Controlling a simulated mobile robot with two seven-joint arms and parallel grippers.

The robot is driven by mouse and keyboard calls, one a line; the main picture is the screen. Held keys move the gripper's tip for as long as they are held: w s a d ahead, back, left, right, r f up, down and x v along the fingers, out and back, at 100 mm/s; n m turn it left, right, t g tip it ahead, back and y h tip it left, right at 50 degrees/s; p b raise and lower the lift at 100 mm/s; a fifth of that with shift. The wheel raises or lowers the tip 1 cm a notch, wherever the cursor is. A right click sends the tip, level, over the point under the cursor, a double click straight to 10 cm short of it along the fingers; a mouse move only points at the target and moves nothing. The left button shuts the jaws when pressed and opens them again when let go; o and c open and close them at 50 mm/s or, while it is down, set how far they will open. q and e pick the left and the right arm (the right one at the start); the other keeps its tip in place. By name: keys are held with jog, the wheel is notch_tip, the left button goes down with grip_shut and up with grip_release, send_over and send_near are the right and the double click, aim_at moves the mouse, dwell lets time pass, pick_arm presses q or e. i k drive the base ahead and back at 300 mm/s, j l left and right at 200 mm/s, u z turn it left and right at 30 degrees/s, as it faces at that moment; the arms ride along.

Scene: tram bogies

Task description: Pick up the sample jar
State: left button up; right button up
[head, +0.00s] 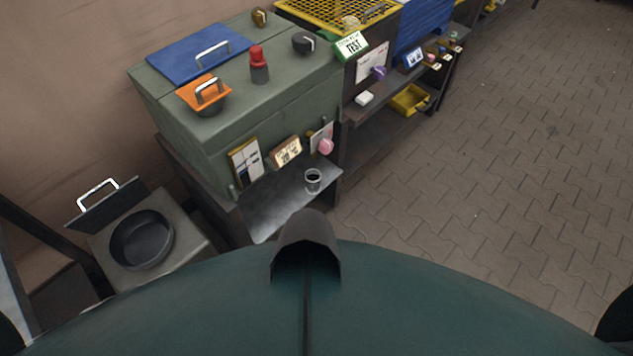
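A small clear jar with a dark rim (313,181), which looks like the sample jar, stands upright on a grey metal shelf (272,208). The shelf juts out at the front of a green cabinet (292,103). The jar is near the shelf's right end, with bare shelf to its left. Neither of my grippers shows in the head view. Only dark rounded parts, perhaps of my arms, show at the lower left and lower right edges.
An open bin with a round black basin (142,240) and raised lid stands at the left. On the cabinet are a red-topped bottle (259,65), an orange-lidded pot (204,95) and a blue lid (199,53). Paved floor (500,180) at the right is clear.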

aim_at(313, 177)
jog(key=l+u, duration=0.1)
jog(key=u, duration=0.3)
jog(key=i+l+u, duration=0.1)
jog(key=u, duration=0.3)
jog(key=i+l+u, duration=0.1)
jog(key=l+u, duration=0.2)
jog(key=l, duration=0.25)
jog(key=l+u, duration=0.3)
jog(key=l, duration=0.25)
jog(key=l+u, duration=0.25)
jog(key=l, duration=2)
jog(key=i+l, duration=0.2)
jog(key=l, duration=0.15)
jog(key=i+l, duration=0.15)
jog(key=l, duration=0.25)
